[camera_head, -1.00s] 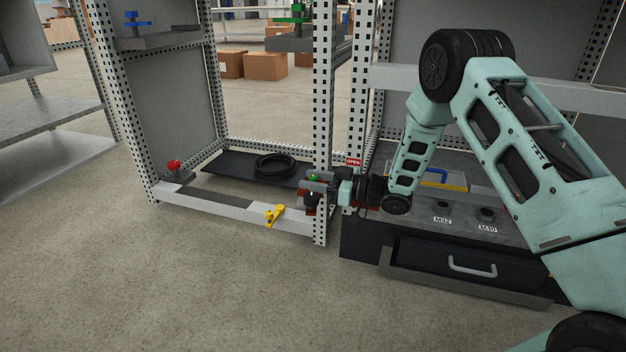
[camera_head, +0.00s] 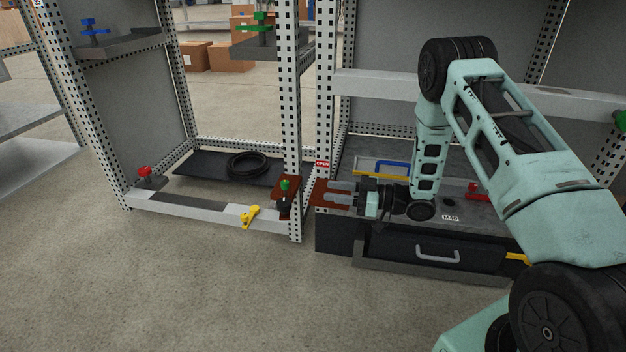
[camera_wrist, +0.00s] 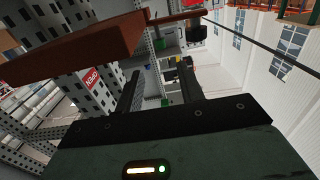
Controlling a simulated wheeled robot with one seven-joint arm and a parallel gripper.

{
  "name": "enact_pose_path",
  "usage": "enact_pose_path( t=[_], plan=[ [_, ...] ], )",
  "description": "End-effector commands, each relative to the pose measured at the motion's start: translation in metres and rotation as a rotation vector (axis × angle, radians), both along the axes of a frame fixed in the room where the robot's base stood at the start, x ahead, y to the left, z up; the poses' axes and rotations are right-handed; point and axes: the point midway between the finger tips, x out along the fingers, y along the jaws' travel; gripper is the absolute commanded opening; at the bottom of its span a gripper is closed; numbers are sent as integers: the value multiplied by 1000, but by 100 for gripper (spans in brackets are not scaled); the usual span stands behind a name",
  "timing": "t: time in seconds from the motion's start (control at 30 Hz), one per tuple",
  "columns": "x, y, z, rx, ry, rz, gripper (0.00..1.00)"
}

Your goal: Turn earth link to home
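A green-knobbed part (camera_head: 285,186) with a dark lower body stands by a red-brown bar (camera_head: 291,194) at the cabinet's front post; I take it to be the earth link, but no label confirms this. A second red-brown bar (camera_head: 325,196) lies right of the post, below the OPEN sign (camera_head: 322,164). My gripper (camera_head: 330,192) points left over this bar, to the right of the green knob and apart from it. In the wrist view my gripper's two fingers (camera_wrist: 160,87) are spread with nothing held between them. A red-brown bar (camera_wrist: 75,52) crosses the upper left there.
A yellow handle (camera_head: 250,216) sits on the cabinet's lower front rail, with a red knob (camera_head: 145,171) at its left end. A black ring (camera_head: 248,165) lies on a dark mat. Perforated posts (camera_head: 290,120) flank my gripper's area. The floor in front is clear.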

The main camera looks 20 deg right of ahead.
Motion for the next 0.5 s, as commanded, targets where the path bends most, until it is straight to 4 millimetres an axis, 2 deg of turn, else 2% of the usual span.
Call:
enact_pose_path(
  t=[0.1, 0.2, 0.5],
  plan=[
    [-11, -17, 2, -2, 1, -3, 38],
    [-18, -25, 1, 0, 1, -1, 38],
    [-22, -31, -1, -1, 1, 0, 38]
  ],
)
